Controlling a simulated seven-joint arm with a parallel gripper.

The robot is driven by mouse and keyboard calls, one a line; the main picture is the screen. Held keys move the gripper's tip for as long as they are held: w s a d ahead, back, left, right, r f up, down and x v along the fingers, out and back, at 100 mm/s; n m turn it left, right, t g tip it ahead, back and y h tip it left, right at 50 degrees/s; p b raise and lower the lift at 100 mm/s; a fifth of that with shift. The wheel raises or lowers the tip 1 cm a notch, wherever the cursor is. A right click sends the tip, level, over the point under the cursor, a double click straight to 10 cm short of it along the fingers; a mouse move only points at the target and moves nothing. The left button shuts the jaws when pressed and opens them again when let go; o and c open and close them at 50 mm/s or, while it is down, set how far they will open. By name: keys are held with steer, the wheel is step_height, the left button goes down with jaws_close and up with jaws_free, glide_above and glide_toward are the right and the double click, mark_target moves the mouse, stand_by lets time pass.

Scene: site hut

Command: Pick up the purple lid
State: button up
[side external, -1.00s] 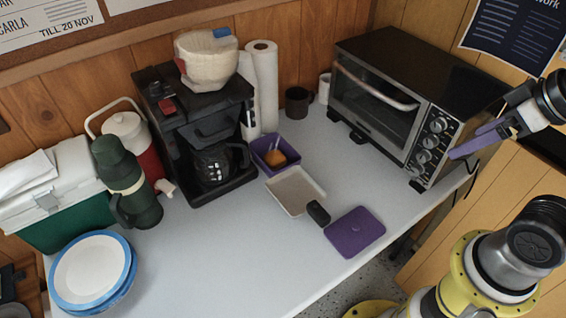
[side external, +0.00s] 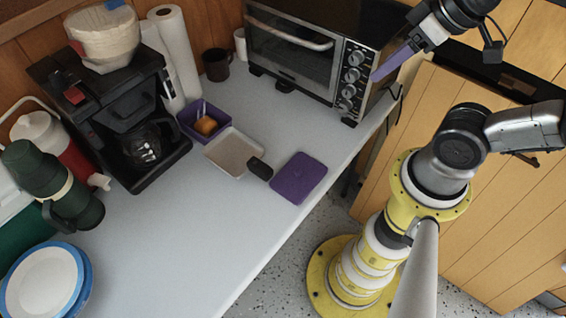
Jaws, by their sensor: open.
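The purple lid (side external: 299,178) lies flat on the white table near its right edge, with nothing on top of it. My gripper (side external: 379,74), with purple fingers, is up and to the right of the lid in the picture, in front of the toaster oven's knobs. It is open and empty, well apart from the lid. Its fingers are seen nearly edge-on.
A purple box (side external: 190,119) with an orange item, a shallow pale tray (side external: 234,152) and a small black object (side external: 260,169) sit left of the lid. The toaster oven (side external: 295,60) stands behind. The table front is clear.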

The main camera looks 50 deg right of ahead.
steer(key=n+g, duration=0.6)
steer(key=n, duration=1.2)
glide_above(299, 172)
steer(key=f, duration=2.5)
steer(key=shift+d+f, duration=0.15)
steer(key=shift+d, duration=0.05)
steer(key=shift+a+f, duration=0.2)
steer(key=shift+f, duration=2.55)
jaws_close()
